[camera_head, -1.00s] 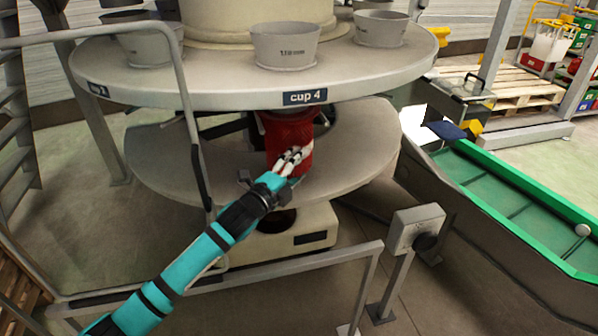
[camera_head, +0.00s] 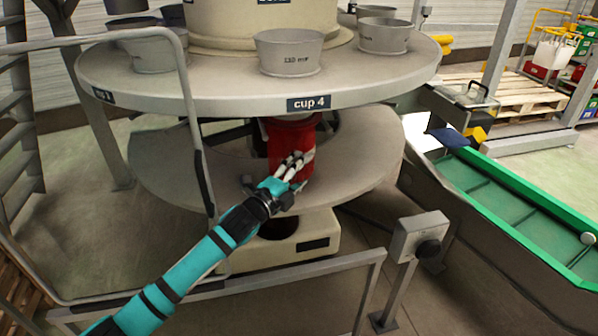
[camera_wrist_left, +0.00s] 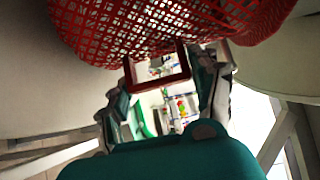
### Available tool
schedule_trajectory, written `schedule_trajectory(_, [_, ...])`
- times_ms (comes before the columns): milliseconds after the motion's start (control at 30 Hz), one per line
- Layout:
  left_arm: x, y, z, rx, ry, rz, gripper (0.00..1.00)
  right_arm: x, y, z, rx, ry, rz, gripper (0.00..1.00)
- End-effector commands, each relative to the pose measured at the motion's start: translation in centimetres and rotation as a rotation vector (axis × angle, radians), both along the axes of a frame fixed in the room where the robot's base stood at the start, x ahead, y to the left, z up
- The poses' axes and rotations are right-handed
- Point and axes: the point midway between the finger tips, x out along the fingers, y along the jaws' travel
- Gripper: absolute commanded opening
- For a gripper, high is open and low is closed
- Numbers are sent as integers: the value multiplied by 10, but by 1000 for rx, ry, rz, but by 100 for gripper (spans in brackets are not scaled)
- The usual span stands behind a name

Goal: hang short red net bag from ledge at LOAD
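The short red net bag (camera_head: 283,146) is upright below the disc edge at the "cup 4" label (camera_head: 309,103). Its top meets the disc's underside; how it is held there is hidden. My left gripper (camera_head: 297,165) is at the bag's lower front right side, its pale fingers overlapping the red net. In the left wrist view the net (camera_wrist_left: 150,28) fills the top of the picture, just beyond the fingers. A red rectangular frame (camera_wrist_left: 157,86) spans between the two fingers; whether they grip it I cannot tell. My right gripper is not in view.
Metal cups (camera_head: 289,52) stand on the upper round disc (camera_head: 205,93). A lower disc (camera_head: 360,160) lies beneath it. A grey rail (camera_head: 335,262) crosses in front, with a post and box (camera_head: 418,236) at right. A green-edged conveyor (camera_head: 497,195) runs along the right.

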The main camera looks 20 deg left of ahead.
Motion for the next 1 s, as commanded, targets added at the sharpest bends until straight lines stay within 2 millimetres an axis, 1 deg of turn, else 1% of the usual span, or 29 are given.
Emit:
schedule_trajectory(33, [0, 0, 0, 0, -1, 0, 71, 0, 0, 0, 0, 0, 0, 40])
schedule_trajectory(100, [0, 0, 0, 0, -1, 0, 80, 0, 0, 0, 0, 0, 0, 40])
schedule_trajectory(167, [0, 0, 1, 0, -1, 0, 87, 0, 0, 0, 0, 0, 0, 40])
schedule_trajectory(367, [0, 0, 0, -1, 0, 0, 87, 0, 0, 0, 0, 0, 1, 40])
schedule_trajectory(467, [-2, 0, 0, -1, 0, -1, 87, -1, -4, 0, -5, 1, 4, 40])
schedule_trajectory(567, [-12, 3, -1, 0, 1, -1, 87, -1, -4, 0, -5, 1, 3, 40])
schedule_trajectory(800, [-52, 13, -1, 1, 2, -1, 87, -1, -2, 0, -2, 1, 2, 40])
schedule_trajectory(900, [-64, 17, -1, 0, 2, 0, 87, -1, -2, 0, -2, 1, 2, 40])
schedule_trajectory(1000, [-71, 18, -1, 0, 1, -1, 87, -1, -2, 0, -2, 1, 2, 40])
